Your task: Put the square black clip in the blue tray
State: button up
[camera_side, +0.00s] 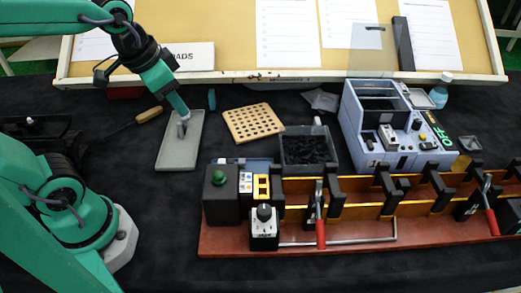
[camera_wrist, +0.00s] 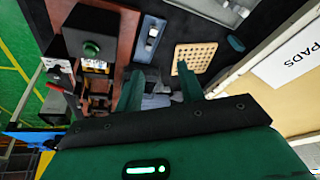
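My gripper (camera_side: 183,122) is over the shallow grey tray (camera_side: 168,158), near its upper part. In the wrist view its two green fingers (camera_wrist: 158,80) stand apart, with grey-blue shapes showing between them that I cannot identify. A grey bin (camera_side: 327,166) holds many small black pieces (camera_side: 305,149), heaped together. I cannot pick out a single square black clip among them. No tray that is clearly blue stands out; the grey tray is the one beneath my gripper.
A perforated wooden board (camera_side: 253,123) lies right of the grey tray. A blue-grey machine (camera_side: 365,140) stands further right. A long red-brown fixture (camera_side: 350,238) with red-handled clamps and a box with a green button (camera_side: 218,182) fills the front. Dark cloth is clear at lower left-centre.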

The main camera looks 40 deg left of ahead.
jog(key=shift+s+a+r+n+t, duration=0.15)
jog(key=shift+s+n+t, duration=0.2)
jog(key=shift+s, duration=0.3)
jog(key=shift+s+a+r+n+t, duration=0.1)
jog(key=shift+s+a+r+n, duration=0.1)
jog(key=shift+s+n, duration=0.4)
jog(key=shift+s+a+r+n+t, duration=0.15)
jog(key=shift+s+n+t, duration=0.1)
jog(key=shift+s, duration=0.5)
